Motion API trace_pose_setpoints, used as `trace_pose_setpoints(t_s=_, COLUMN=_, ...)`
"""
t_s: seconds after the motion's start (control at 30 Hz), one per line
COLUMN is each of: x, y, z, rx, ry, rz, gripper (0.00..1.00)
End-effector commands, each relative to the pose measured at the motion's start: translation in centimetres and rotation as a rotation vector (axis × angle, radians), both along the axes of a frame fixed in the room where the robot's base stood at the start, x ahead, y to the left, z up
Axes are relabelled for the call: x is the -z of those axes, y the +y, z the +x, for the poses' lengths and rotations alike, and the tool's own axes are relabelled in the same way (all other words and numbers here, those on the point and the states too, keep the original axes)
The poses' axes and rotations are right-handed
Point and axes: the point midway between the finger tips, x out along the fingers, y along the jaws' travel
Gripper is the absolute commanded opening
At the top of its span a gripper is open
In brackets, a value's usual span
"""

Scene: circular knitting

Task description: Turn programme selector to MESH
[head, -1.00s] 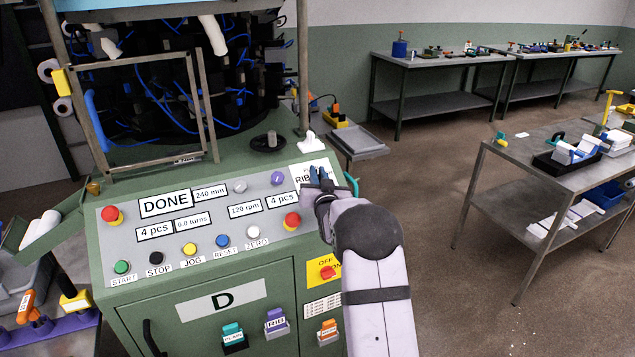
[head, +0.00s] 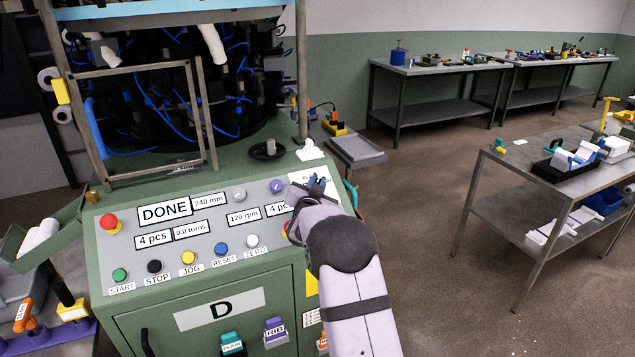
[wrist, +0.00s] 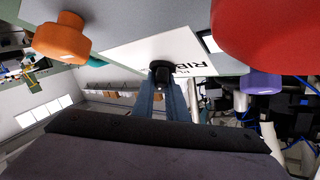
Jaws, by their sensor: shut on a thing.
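The programme selector is a small black knob (wrist: 162,72) on a white label plate (wrist: 125,62), seen in the wrist view. The letters "RIB" show on the plate beside the knob; no other programme name is readable. My gripper (wrist: 160,88) is shut on the knob, its two blue-grey fingers on either side. In the head view my gripper (head: 317,187) is at the upper right corner of the control panel (head: 200,255), in front of the plate (head: 308,177). The knob itself is hidden there, and its pointer direction cannot be told.
Around the selector in the wrist view are an orange knob (wrist: 62,38), a large red button (wrist: 275,30) and a purple knob (wrist: 262,83). The display reads "DONE" (head: 164,212). A row of coloured buttons (head: 188,257) runs along the panel. Open floor lies to the right.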

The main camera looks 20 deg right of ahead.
Motion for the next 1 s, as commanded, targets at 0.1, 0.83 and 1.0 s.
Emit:
trace_pose_setpoints(t_s=0.1, x=0.4, y=0.1, z=0.0, rx=-0.002, ry=0.007, rz=0.003, gripper=0.0)
trace_pose_setpoints(t_s=0.83, x=0.0, y=0.9, z=-1.3, rx=-0.003, ry=0.002, rz=0.001, gripper=0.31)
trace_pose_setpoints(t_s=1.0, x=-0.1, y=2.0, z=-3.0, rx=-0.004, ry=0.001, rz=0.001, gripper=0.31)
